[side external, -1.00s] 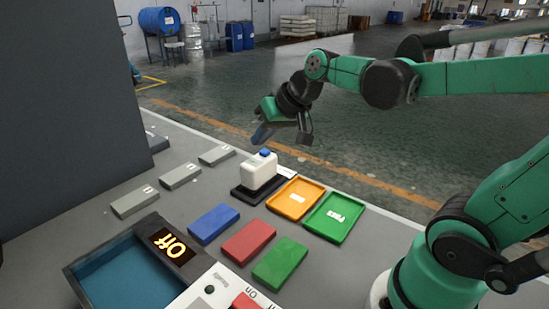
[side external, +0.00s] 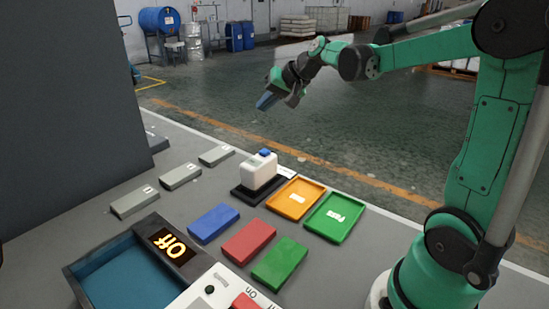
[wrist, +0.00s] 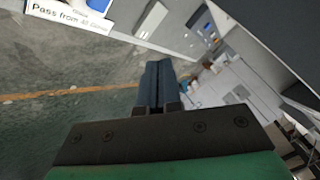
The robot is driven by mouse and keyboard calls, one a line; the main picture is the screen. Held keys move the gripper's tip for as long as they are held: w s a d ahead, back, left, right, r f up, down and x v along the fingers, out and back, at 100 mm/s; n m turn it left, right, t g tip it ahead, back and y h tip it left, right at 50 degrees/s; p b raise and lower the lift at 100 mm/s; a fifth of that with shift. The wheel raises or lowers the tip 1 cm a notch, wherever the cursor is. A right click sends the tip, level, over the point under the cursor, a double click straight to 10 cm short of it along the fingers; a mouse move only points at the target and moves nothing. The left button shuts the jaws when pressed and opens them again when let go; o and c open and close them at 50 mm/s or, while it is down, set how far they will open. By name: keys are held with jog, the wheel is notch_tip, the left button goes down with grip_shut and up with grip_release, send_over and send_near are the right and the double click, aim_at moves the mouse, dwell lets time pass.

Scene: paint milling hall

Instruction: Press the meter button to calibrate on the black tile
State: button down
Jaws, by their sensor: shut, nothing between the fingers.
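The meter (side external: 258,174) is a small white block with a blue button (side external: 264,153) on its top. It stands upright on the black tile (side external: 246,194) near the far edge of the table. My gripper (side external: 266,102) is up in the air, above and beyond the meter in the side view, and apart from it. Its dark blue fingers point down and to the left. In the wrist view the fingers (wrist: 157,68) lie together, shut and empty. I cannot make out the meter in the wrist view.
An orange tray (side external: 296,198) and a green tray (side external: 334,217) lie right of the meter. Blue, red (side external: 249,243) and green blocks lie in front. Grey blocks (side external: 180,176) lie left. A dark panel (side external: 65,110) rises at left.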

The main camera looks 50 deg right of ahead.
aim_at(267, 152)
jog(key=shift+f, duration=4.2)
jog(key=shift+f, duration=0.15)
jog(key=shift+f, duration=0.25)
jog(key=shift+f, duration=0.45)
jog(key=shift+r, duration=0.9)
jog(key=shift+r, duration=2.5)
jog(key=shift+a, duration=0.1)
